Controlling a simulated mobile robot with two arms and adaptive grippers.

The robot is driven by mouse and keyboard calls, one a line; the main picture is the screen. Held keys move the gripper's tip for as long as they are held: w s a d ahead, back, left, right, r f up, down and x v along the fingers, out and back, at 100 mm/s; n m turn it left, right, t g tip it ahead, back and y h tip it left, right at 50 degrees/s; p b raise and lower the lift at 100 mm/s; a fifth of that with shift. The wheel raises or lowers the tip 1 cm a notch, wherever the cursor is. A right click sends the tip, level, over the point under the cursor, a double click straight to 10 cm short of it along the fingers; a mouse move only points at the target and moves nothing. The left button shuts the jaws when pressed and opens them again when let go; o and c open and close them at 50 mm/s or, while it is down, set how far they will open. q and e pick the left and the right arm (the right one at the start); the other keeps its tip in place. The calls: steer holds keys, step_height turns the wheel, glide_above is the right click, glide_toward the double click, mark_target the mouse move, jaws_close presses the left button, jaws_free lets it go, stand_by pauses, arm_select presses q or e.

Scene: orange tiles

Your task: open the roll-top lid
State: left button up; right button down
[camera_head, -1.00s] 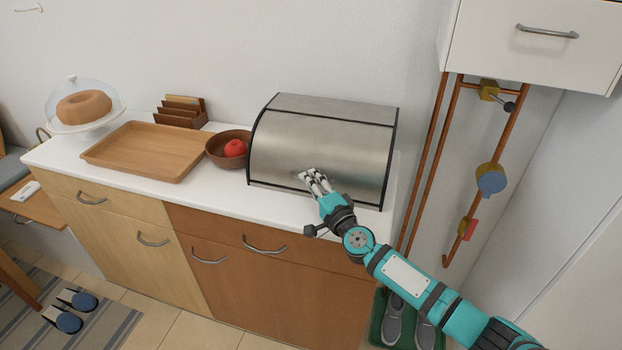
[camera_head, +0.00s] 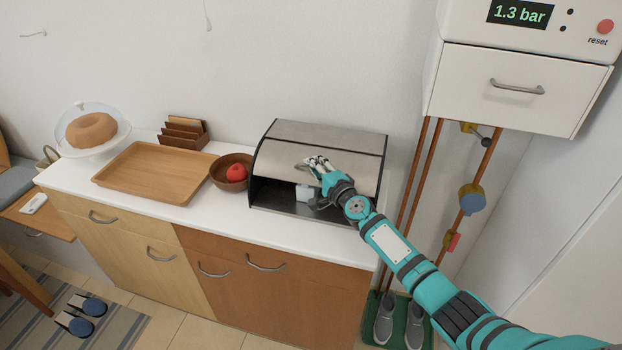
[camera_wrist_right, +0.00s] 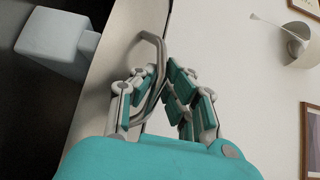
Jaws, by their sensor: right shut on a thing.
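The metal bread box has a steel roll-top lid (camera_head: 284,160) that is partly raised, with a dark opening (camera_head: 272,194) below its lower edge. My right gripper (camera_head: 315,164) is at the lid's front, with its fingers closed on the lid handle (camera_head: 300,167). In the wrist view the curved handle (camera_wrist_right: 160,62) runs between the fingers of the right gripper (camera_wrist_right: 168,75). A pale block-like object (camera_head: 304,193) shows inside the box, and also in the wrist view (camera_wrist_right: 52,36). My left gripper is out of view.
A wooden bowl with a red fruit (camera_head: 236,173) stands close left of the box. Further left are a wooden tray (camera_head: 150,192), a letter rack (camera_head: 184,132) and a domed cake stand (camera_head: 92,130). A wall unit (camera_head: 515,85) and copper pipes are at right.

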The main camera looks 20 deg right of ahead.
mark_target(323, 148)
steer(key=shift+w+d+r+b, duration=0.45)
steer(key=shift+w+d+b, duration=0.15)
steer(key=shift+w, duration=0.25)
steer(key=shift+w+d+r+b, duration=0.4)
steer(key=shift+w+d+b, duration=0.15)
steer(key=shift+w, duration=0.25)
steer(key=shift+w+d+r+b, duration=0.45)
steer(key=shift+w+d+b, duration=0.15)
steer(key=shift+w, duration=0.25)
steer(key=c, duration=1.4)
jaws_free()
steer(key=shift+s+d, duration=0.1)
steer(key=shift+s, duration=0.45)
steer(key=v, duration=1.1)
